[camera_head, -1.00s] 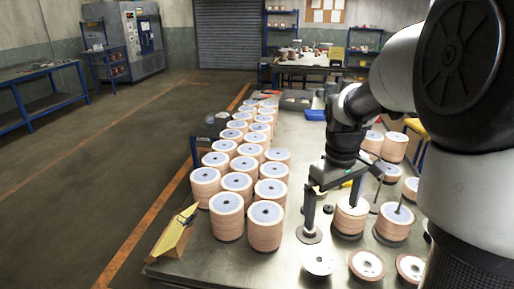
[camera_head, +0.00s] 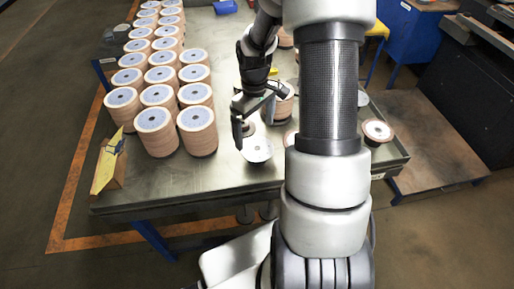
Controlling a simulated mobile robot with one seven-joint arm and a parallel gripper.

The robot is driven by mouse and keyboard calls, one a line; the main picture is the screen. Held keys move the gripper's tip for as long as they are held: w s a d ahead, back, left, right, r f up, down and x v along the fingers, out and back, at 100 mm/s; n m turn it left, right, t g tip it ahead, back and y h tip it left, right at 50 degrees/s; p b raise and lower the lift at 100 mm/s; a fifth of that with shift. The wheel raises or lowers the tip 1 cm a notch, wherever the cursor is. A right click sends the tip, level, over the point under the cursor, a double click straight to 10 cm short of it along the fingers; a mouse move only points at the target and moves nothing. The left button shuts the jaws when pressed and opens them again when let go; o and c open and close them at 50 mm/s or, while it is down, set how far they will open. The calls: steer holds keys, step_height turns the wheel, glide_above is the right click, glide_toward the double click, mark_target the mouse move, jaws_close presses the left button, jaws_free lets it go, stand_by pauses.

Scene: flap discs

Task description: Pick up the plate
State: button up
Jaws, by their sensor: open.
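A flat, pale grey disc (camera_head: 258,152) that looks like the plate lies on the metal table, near its front edge. It has a small dark centre hole. My gripper (camera_head: 254,133) hangs fingers down over the table, just behind and above this disc, open. Its left finger reaches down close to the disc's left rim in the picture. I cannot tell whether it touches. Nothing shows held between the fingers. My arm hides part of the table to the right.
Tall stacks of peach-coloured discs (camera_head: 197,131) stand in rows on the left of the table (camera_head: 200,178). A yellow wedge-shaped holder (camera_head: 108,163) sits at the front left corner. A reddish-rimmed disc (camera_head: 377,131) lies at the right. Bare tabletop shows at the front.

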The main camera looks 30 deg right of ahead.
mark_target(257, 149)
steer(key=f, duration=0.2)
steer(key=s+f, duration=0.1)
steer(key=f, duration=0.1)
steer(key=shift+s+d+f, duration=0.1)
steer(key=shift+f, duration=0.5)
steer(key=shift+f, duration=0.3)
